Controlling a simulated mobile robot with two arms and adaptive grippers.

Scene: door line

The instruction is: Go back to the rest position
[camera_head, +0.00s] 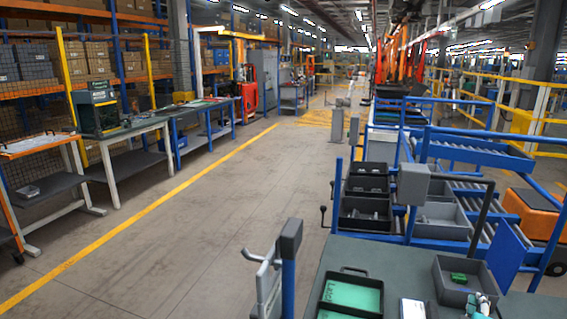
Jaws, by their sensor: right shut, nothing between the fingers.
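My right gripper (481,303) shows small at the bottom right edge of the head view. It looks shut and empty, at the front edge of a dark grey bin (447,286). I cannot tell whether it touches the bin. Small green parts (459,278) lie in that bin, apart from the gripper. My left gripper is out of view.
The bin stands on a dark worktop (400,262) with a tray of green sheet (350,296). Behind are blue racks with dark bins (365,213). Workbenches (130,135) line the left. The floor aisle (215,215) with its yellow line is clear.

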